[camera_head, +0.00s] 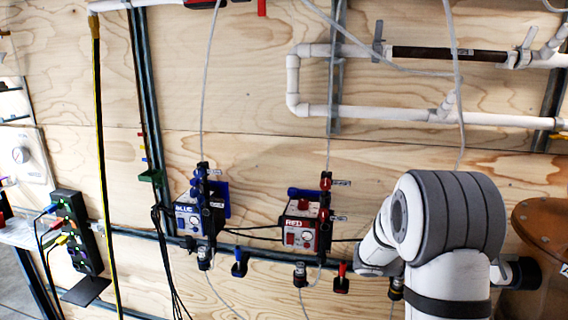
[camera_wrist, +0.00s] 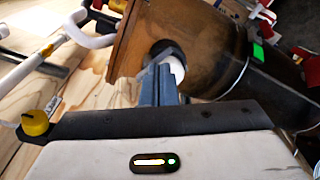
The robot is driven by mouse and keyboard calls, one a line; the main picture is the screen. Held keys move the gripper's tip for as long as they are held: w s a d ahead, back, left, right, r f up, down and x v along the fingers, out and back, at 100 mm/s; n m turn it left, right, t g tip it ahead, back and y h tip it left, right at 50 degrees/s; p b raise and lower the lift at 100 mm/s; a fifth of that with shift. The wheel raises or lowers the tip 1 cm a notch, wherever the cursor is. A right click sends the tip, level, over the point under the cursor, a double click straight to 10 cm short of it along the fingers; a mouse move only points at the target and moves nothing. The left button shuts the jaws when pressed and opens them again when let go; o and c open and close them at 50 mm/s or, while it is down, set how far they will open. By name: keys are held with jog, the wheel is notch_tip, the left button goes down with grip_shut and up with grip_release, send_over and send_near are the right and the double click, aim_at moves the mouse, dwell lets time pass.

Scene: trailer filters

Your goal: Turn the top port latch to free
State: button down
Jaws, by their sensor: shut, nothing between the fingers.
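In the wrist view a brown cylindrical housing (camera_wrist: 215,40) with a flat brown flange (camera_wrist: 130,42) lies tilted across the top. A dark round port (camera_wrist: 160,48) with a white part (camera_wrist: 177,70) in it shows on its side. My gripper (camera_wrist: 158,70) is shut and empty, its blue-grey fingers pointing at this port and overlapping it in the picture. I cannot tell if they touch it. No latch can be clearly made out; the fingers cover part of the port. In the head view the brown flange (camera_head: 545,235) shows at the right edge, and my arm hides the gripper.
A yellow knob (camera_wrist: 35,122) is at the left of the wrist view, near white pipes (camera_wrist: 45,55). In the head view, a blue-labelled box (camera_head: 188,222) and a red-labelled box (camera_head: 300,235) are on the plywood wall. White pipes (camera_head: 400,115) run above my arm.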

jog(key=d, duration=0.7)
jog(key=shift+d+h, duration=0.15)
jog(key=shift+h, duration=0.15)
jog(key=shift+w+b, duration=0.35)
jog(key=shift+w, duration=0.3)
dwell(0.8)
jog(key=shift+w+d+r+b, duration=0.15)
jog(key=shift+r+b, duration=0.35)
jog(key=shift+b, duration=0.65)
jog(key=shift+w+r+b, duration=0.3)
jog(key=shift+b, duration=0.25)
jog(key=shift+r, duration=0.1)
dwell(0.3)
jog(key=a+b, duration=0.1)
jog(key=a, duration=0.5)
jog(key=shift+w+r, duration=0.2)
jog(key=shift+r, duration=0.05)
